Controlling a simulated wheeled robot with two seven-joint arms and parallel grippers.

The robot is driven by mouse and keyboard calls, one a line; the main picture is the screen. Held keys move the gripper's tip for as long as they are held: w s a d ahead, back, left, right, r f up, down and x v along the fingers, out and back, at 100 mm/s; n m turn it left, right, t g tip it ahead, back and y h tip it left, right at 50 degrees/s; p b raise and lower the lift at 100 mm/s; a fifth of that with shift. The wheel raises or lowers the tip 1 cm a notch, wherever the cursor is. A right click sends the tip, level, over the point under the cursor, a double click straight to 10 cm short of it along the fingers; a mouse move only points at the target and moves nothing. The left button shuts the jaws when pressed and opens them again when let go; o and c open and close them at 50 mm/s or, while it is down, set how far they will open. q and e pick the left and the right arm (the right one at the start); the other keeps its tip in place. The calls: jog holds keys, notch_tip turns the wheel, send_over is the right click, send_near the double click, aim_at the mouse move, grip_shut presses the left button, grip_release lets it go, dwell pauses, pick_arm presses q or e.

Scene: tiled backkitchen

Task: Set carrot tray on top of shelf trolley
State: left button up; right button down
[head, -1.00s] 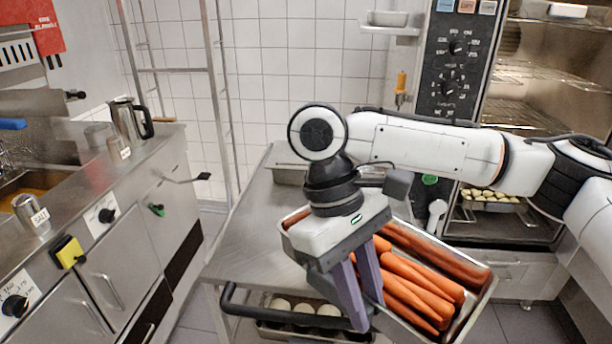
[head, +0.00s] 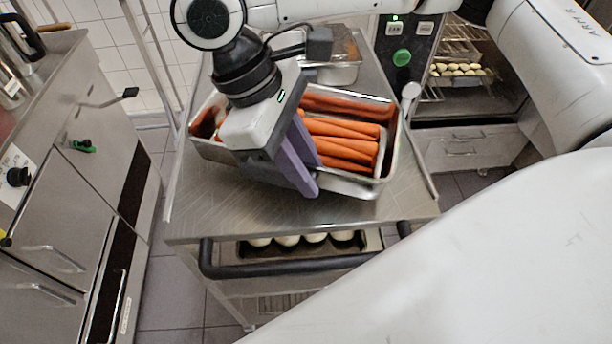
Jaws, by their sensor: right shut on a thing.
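The carrot tray (head: 345,188) is a metal pan full of orange carrots. It is over the top shelf of the steel shelf trolley (head: 290,222) and looks level and close to the surface; I cannot tell whether it fully rests there. My right gripper (head: 308,182), with purple fingers, is shut at the tray's near side; its hand hides part of the tray's left half. The trolley has a black handle (head: 300,268) on its near side. My left gripper is not in view.
Another metal container (head: 335,70) stands on the trolley top behind the tray. A lower shelf holds a pan with several white round items (head: 290,241). Steel cabinets (head: 60,220) stand at left, an open oven (head: 470,95) at back right. The trolley top's front strip is bare.

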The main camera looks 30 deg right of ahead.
jog(key=shift+w+f, duration=0.1)
jog(key=shift+f, duration=1.6)
jog(key=shift+f, duration=0.1)
jog(key=c, duration=1.6)
grip_release()
jog(key=shift+f, duration=0.1)
jog(key=shift+o, duration=0.2)
jog(key=p+v, duration=0.1)
jog(key=v, duration=1.1)
